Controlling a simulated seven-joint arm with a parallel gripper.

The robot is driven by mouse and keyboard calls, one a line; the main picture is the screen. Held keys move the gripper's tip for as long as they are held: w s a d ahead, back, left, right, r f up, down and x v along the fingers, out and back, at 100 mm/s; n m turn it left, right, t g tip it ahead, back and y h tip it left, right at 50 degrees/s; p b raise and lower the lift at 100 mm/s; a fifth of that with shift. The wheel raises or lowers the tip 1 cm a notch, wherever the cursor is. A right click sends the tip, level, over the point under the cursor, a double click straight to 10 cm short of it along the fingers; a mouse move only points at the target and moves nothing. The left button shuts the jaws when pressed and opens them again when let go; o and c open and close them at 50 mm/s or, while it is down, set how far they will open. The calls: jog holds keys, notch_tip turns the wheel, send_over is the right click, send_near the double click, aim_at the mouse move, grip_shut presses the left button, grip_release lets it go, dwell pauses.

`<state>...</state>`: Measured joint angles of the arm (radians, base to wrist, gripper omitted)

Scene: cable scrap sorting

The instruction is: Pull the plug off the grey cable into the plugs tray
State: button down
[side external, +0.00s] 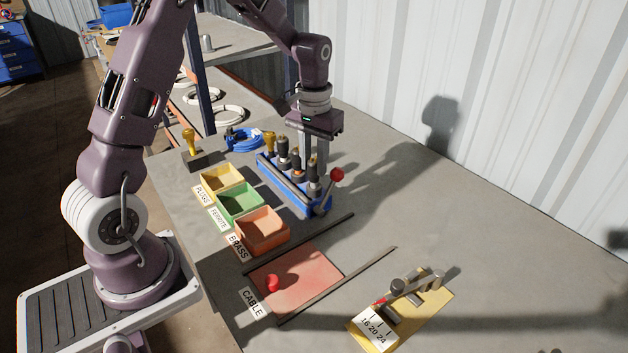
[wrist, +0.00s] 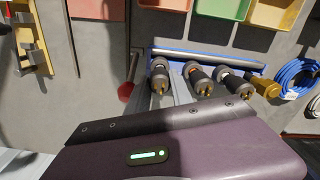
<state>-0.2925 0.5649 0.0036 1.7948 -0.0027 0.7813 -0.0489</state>
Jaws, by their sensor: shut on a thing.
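A blue rack (side external: 278,185) holds a row of upright dark plugs with brass prongs. The plug nearest the red-ball lever has a grey band (side external: 313,182), and it is leftmost in the wrist view (wrist: 160,80); its cable is hidden. My gripper (side external: 315,160) points straight down with its long grey fingers at that plug and is shut on it. The fingers also show in the wrist view (wrist: 166,97). The plug still stands in the rack's row. The yellow plugs tray (side external: 222,182) is left of the rack and looks empty.
An orange-ringed plug (side external: 297,163), another dark plug (side external: 283,150) and a yellow one (side external: 269,141) stand close by. A red-ball lever (side external: 337,174) rises at the rack's end. Green ferrite (side external: 240,203) and orange brass (side external: 263,230) trays adjoin.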

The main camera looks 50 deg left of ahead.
jog(key=shift+r, duration=2.3)
jog(key=shift+r, duration=0.2)
jog(key=r, duration=0.3)
jog(key=a+r, duration=0.1)
jog(key=shift+s+r, duration=0.2)
jog(key=shift+r, duration=0.15)
jog(key=s+a+n, duration=1.2)
jog(key=s+a, duration=0.2)
jog(key=a, duration=0.4)
jog(key=f, duration=1.4)
jog(key=shift+s+d+f, duration=0.1)
jog(key=shift+d+f, duration=0.05)
jog(key=shift+d, duration=0.2)
jog(key=shift+f, duration=1.8)
